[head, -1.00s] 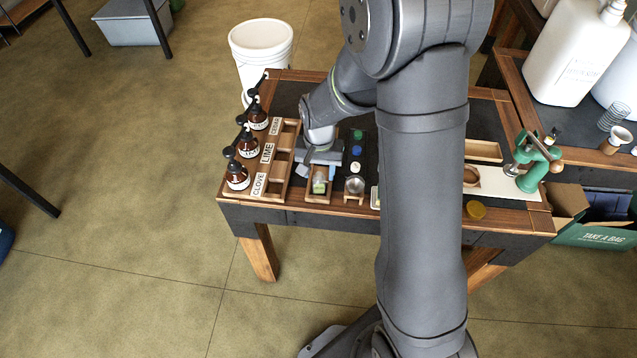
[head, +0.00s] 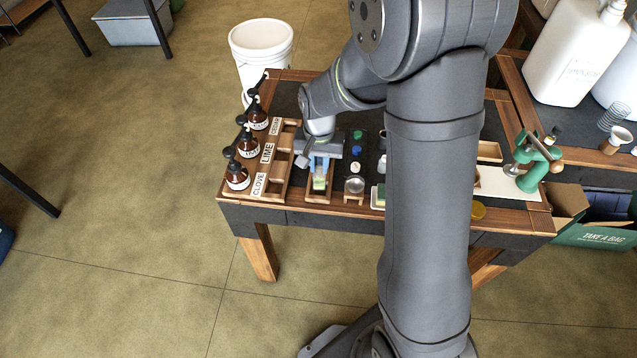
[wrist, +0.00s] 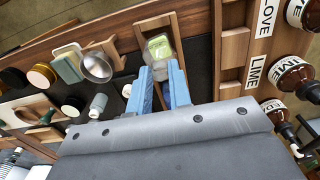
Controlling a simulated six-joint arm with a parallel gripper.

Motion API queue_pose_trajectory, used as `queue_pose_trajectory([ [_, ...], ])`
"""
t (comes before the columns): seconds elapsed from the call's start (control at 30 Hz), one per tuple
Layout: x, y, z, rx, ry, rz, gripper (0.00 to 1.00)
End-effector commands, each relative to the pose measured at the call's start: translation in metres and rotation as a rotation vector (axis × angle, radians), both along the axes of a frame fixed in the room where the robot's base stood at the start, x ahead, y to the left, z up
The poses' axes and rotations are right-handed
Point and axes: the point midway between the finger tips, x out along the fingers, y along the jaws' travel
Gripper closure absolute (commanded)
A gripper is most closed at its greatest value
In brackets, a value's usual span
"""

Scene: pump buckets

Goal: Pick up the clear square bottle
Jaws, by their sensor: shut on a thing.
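The clear square bottle (wrist: 159,47) with a green label shows just beyond my fingertips in the wrist view. In the head view the bottle (head: 319,183) is at the front end of a narrow wooden tray (head: 318,198). My gripper (wrist: 161,68) has two blue fingers, one on each side of the bottle's near end, and is shut on it. In the head view my gripper (head: 319,166) is low over the tray, behind the bottle. The bottle's near end is partly hidden between the fingers. I cannot tell whether the bottle touches the tray floor.
A wooden rack (head: 277,180) with CLOVE and LIME labels stands left of the tray, beside brown pump bottles (head: 237,177). A small metal bowl (wrist: 97,66) and several caps are on the other side. A green press (head: 535,160) stands at the table's right.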

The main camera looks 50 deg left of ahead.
Motion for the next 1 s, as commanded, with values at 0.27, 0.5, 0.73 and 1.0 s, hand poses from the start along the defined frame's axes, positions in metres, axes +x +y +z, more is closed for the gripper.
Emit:
queue_pose_trajectory([
  [0.27,0.000,0.000,0.018,0.001,0.000,0.000,1.00],
  [0.5,0.000,0.000,0.030,0.000,0.000,0.000,1.00],
  [0.73,0.000,0.000,0.033,-0.001,0.001,0.000,1.00],
  [1.0,0.000,0.010,0.033,0.001,-0.001,-0.007,1.00],
])
